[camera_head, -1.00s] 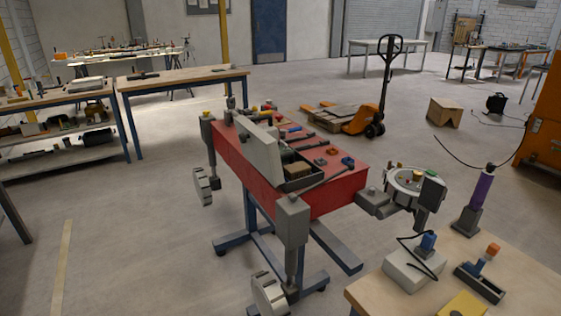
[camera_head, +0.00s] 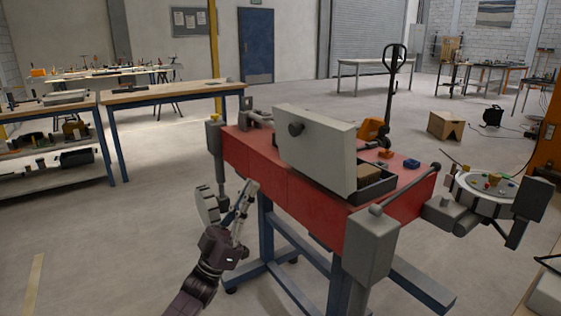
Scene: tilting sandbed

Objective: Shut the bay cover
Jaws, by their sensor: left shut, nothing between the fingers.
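A tan block (camera_head: 369,173) shows in the bay; the cover hides the rest of the inside. My left gripper (camera_head: 250,190) is shut and empty. It appears in front of the red bench's left side, lower than the cover and to its left in the picture, apart from it. My right gripper is out of view.
A grey post (camera_head: 371,250) stands at the bench's near corner, with a rod along the edge. A round tray (camera_head: 484,190) projects at the right. An orange pallet jack (camera_head: 374,131) stands behind. The floor at left is clear.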

